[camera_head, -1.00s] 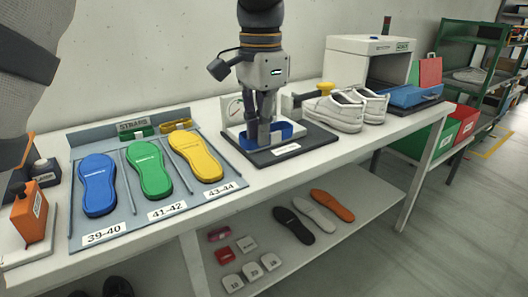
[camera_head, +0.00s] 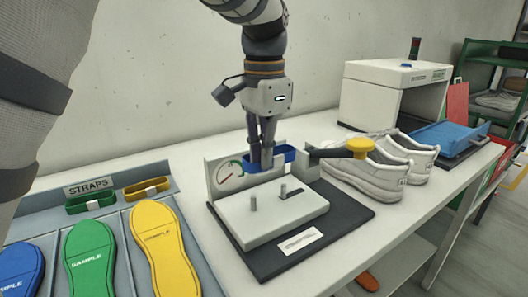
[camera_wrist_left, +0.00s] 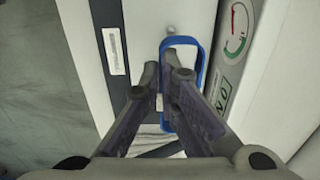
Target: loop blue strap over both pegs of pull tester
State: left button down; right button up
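The pull tester (camera_head: 275,222) has a white block with two short upright pegs (camera_head: 253,203) (camera_head: 283,191) on a black base. The blue strap (camera_head: 285,153) is a closed loop in my left gripper (camera_head: 261,165), in front of the gauge panel (camera_head: 230,173) and behind the pegs in the head view. Both pegs stand bare, apart from the strap. In the left wrist view, the gripper (camera_wrist_left: 160,72) looks closed on one long side of the strap (camera_wrist_left: 184,42), and the loop hangs open to the right. My right gripper is out of view.
A black lever with a yellow knob (camera_head: 359,147) sticks out right of the tester, near white shoes (camera_head: 377,172). At left are a green strap (camera_head: 90,201), another strap (camera_head: 147,188) and sample insoles (camera_head: 165,250). A blue tray (camera_head: 450,138) stands far right.

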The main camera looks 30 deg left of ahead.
aim_at(263, 212)
pick_arm(q)
jog(key=shift+s+d+f, duration=0.1)
jog(key=shift+s+f, duration=0.05)
jog(key=shift+f, duration=2.2)
jog(key=shift+s+d+f, duration=0.1)
jog(key=shift+f, duration=2.2)
jog(key=shift+f, duration=0.1)
jog(key=c, duration=1.7)
grip_release()
jog(key=shift+a, duration=0.1)
jog(key=shift+w, duration=0.1)
jog(key=shift+a, duration=0.1)
